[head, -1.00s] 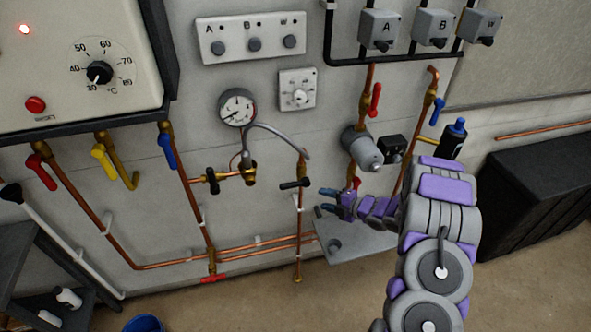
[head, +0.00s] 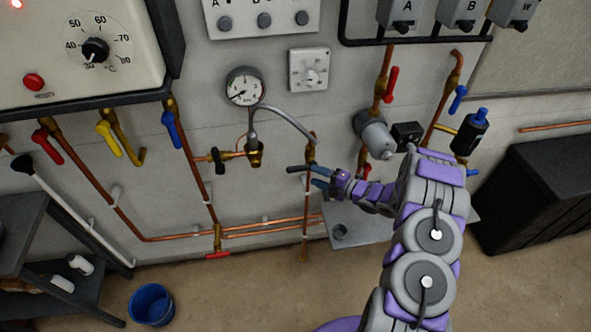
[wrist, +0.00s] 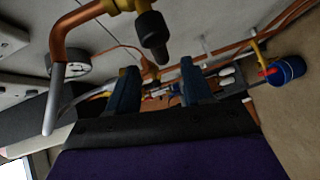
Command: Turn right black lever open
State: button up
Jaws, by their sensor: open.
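The right black lever (head: 296,168) sits on a brass valve on the vertical copper pipe below the grey hose. It points sideways, across its pipe. My gripper (head: 322,180) is open, just right of and below the lever, with its dark blue fingers overlapping the lever's right end in the head view. In the wrist view, the black lever (wrist: 153,38) shows nearly end-on. It lies above the gap of my gripper (wrist: 160,72), with nothing held between the fingers. I cannot tell whether a finger touches it.
A pressure gauge (head: 245,87) and grey hose (head: 290,118) are above and left. A grey pump (head: 374,136) and small shelf (head: 355,231) are close on the right. A blue bucket (head: 152,305) stands on the floor, also in the wrist view (wrist: 287,70).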

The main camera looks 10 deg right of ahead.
aim_at(296, 169)
jog(key=x, duration=0.3)
jog(key=s+a+x, duration=0.1)
jog(key=x, duration=0.6)
jog(key=shift+s+a+r+b, duration=0.1)
jog(key=shift+s+a+b, duration=0.05)
jog(key=shift+b, duration=0.15)
jog(key=d, duration=0.3)
jog(key=shift+d, duration=0.1)
jog(key=shift+c, duration=0.9)
jog(key=a, duration=0.2)
jog(key=shift+a, duration=0.3)
jog(key=c, duration=0.6)
jog(key=shift+c, duration=0.6)
jog(key=shift+d, duration=0.45)
grip_shut()
